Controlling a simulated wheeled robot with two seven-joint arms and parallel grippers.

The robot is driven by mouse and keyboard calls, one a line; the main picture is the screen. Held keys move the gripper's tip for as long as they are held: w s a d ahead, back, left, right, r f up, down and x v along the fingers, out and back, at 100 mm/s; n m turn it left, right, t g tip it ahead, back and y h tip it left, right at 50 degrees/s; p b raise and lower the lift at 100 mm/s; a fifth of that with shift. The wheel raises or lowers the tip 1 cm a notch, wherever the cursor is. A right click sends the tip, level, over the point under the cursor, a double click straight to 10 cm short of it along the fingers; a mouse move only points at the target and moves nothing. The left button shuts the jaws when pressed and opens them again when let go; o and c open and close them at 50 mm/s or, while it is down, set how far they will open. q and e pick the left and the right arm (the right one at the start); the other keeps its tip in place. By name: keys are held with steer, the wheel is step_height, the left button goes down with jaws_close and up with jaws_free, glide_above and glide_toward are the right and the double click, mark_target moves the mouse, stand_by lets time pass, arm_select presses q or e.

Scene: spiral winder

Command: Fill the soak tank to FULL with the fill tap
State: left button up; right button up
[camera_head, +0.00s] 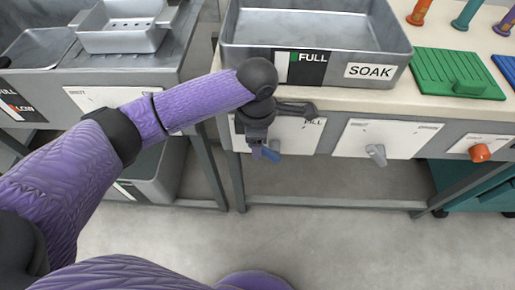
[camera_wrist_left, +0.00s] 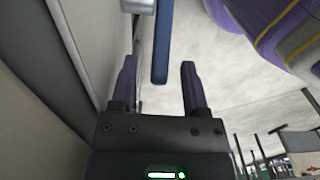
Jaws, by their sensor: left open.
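The grey soak tank (camera_head: 395,62) stands on the bench at top centre, with a SOAK label and a gauge (camera_head: 300,68) marked FULL. Its inside looks bare grey; I cannot make out any water. Below it is the panel (camera_head: 300,137) lettered FILL, partly hidden by my left gripper. My left gripper (camera_head: 264,153) is open in front of the panel. In the left wrist view the blue handle (camera_wrist_left: 161,45) lies between the open fingers (camera_wrist_left: 159,65), with gaps on both sides. My right gripper is out of view.
A grey tap (camera_head: 376,153) and an orange knob (camera_head: 480,152) sit on panels to the right. A green ribbed board (camera_head: 455,65) lies on the bench. Another bench at left holds a perforated tray (camera_head: 125,40). The floor in front is clear.

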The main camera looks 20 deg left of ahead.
arm_select(q)
step_height(320, 180, down, 3)
steer(key=shift+b, duration=0.6)
steer(key=shift+r, duration=0.1)
jaws_close()
stand_by(0.8)
